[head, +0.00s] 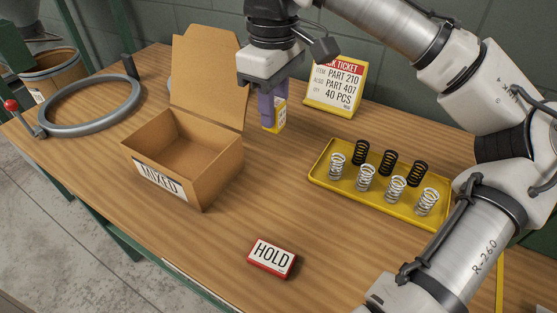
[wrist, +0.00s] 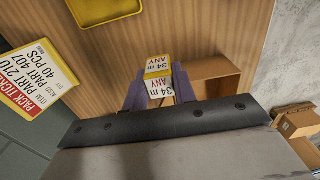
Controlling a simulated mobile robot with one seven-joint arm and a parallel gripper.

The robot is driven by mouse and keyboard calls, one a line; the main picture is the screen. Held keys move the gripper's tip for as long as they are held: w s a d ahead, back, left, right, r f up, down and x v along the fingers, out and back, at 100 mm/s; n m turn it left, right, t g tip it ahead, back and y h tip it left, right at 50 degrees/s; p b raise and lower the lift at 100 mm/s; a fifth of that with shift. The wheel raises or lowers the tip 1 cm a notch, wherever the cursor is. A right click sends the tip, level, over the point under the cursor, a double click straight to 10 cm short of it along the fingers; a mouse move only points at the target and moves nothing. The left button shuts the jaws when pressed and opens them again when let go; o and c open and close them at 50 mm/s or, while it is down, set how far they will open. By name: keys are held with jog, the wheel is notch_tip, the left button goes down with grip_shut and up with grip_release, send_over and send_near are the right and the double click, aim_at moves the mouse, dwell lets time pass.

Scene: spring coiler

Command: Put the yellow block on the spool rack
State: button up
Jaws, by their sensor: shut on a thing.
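A small yellow block (head: 281,115) with a white printed label is between the purple fingers of my gripper (head: 267,110), right of the open carton. In the wrist view the block (wrist: 158,66) shows label faces reading "34 m ANY", with my gripper's fingers (wrist: 158,92) on either side of it. My gripper is shut on the block. In the head view a finger hides part of it, and I cannot tell whether its underside touches the bench. I cannot make out a spool rack in either view.
An open carton marked MIXED (head: 190,180) stands at left. A yellow tray (head: 318,176) holds several black and white springs. A red HOLD block (head: 272,258) lies in front. A grey ring (head: 90,107) lies far left. The bench centre is bare.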

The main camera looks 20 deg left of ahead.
notch_tip(320, 180, down, 12)
jog(key=shift+r+b, duration=0.1)
jog(key=shift+b, duration=0.25)
jog(key=o, duration=0.9)
jog(key=shift+o, duration=0.2)
